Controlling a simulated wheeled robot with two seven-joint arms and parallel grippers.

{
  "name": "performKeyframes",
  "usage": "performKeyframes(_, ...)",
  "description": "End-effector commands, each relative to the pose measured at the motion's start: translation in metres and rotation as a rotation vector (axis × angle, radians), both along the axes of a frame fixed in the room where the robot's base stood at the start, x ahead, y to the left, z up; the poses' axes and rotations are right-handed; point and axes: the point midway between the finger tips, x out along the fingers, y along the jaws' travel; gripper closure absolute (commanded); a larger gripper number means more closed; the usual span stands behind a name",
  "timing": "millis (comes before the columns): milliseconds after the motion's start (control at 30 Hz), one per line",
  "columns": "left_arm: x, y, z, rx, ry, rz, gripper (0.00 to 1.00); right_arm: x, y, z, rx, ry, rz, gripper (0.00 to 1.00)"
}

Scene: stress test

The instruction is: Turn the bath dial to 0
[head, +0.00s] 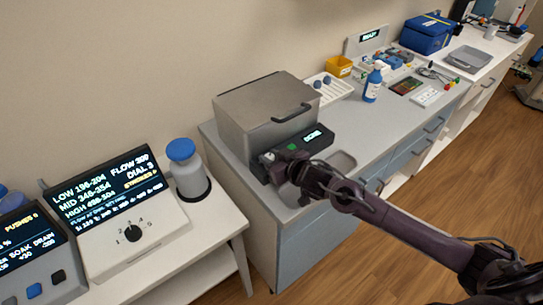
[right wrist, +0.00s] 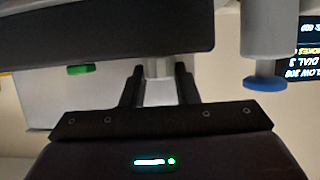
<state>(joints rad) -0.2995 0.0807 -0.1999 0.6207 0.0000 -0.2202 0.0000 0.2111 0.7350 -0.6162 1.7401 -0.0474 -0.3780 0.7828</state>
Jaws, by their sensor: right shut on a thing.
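The bath (head: 265,108) is a grey box with a lid and handle on the counter. Its dark front panel (head: 322,141) shows a lit word that looks like "DONE", with a green button (head: 292,147) beside it. My right gripper (head: 283,169) is at the panel's lower left end. In the right wrist view, turned upside down, my right gripper (right wrist: 158,82) is shut on a pale grey dial (right wrist: 158,67) under the dark panel, left of which is the green button (right wrist: 80,70). The dial's marks are hidden. My left gripper is not in view.
A white console (head: 135,233) with a black knob and lit screen stands at left, beside a blue-capped bottle (head: 186,168). A spray bottle (head: 372,84) and several bins stand farther along the counter.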

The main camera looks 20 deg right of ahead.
Motion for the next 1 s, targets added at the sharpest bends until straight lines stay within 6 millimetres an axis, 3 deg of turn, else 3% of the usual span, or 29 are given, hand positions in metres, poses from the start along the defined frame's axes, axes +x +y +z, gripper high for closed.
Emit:
performKeyframes(333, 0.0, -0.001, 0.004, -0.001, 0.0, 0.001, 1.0, 0.003, -0.005, 0.0, 0.0, -0.001, 0.273, 0.95)
performKeyframes(700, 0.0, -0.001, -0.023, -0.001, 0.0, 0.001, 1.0, 0.006, -0.007, -0.003, 0.0, -0.002, 0.551, 0.95)
performKeyframes(1000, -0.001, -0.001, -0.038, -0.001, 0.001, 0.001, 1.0, 0.006, -0.006, -0.001, 0.0, -0.002, 0.67, 0.95)
